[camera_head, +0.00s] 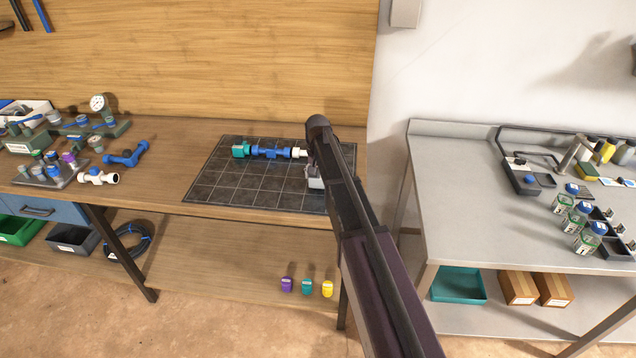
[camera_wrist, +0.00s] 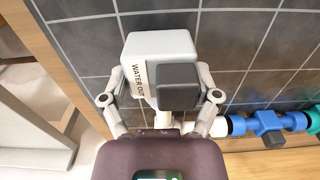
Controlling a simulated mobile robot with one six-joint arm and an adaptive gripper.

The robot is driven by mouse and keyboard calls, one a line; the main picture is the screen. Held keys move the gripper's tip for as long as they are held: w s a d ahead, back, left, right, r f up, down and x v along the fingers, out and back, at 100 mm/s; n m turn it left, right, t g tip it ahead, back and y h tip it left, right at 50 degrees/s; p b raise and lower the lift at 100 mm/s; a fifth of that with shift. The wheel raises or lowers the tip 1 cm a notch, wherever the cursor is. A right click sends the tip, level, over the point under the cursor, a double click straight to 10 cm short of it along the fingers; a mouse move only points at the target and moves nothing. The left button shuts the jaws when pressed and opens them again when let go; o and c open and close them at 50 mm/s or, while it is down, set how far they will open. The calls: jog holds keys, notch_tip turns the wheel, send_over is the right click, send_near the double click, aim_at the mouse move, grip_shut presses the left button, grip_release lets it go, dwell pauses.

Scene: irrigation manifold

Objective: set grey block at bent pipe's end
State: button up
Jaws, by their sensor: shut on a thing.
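My gripper (camera_wrist: 160,84) is shut on a grey block (camera_wrist: 158,45) marked "WATER OUT", with a dark grey square part on its near side. The block is over the right part of the dark tiled mat (camera_head: 215,190); in the head view the block (camera_head: 315,180) is partly hidden by my arm. A straight pipe run (camera_head: 272,152) with teal, blue and white parts lies on the mat, its white end near my gripper. In the wrist view this white end (camera_wrist: 222,127) is close to the right finger; contact cannot be told. A blue bent pipe (camera_head: 127,156) lies on the bench to the left.
A white fitting (camera_head: 98,177) and a tray of small parts (camera_head: 50,172) are on the bench's left. The mat's left and front are bare. A metal table (camera_head: 460,185) with bottles stands to the right, across a gap.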

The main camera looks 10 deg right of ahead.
jog(key=shift+f+b, duration=0.5)
jog(key=shift+f, duration=0.35)
jog(key=shift+f, duration=0.15)
jog(key=o, duration=1.1)
jog(key=shift+o, duration=0.2)
notch_tip(320, 180, up, 12)
jog(key=p, duration=1.2)
jog(key=shift+r, duration=0.2)
jog(key=shift+s, duration=0.15)
jog(key=s+n, duration=0.3)
jog(key=s, duration=2.6)
jog(key=shift+n, duration=0.3)
jog(key=shift+w+d, duration=0.1)
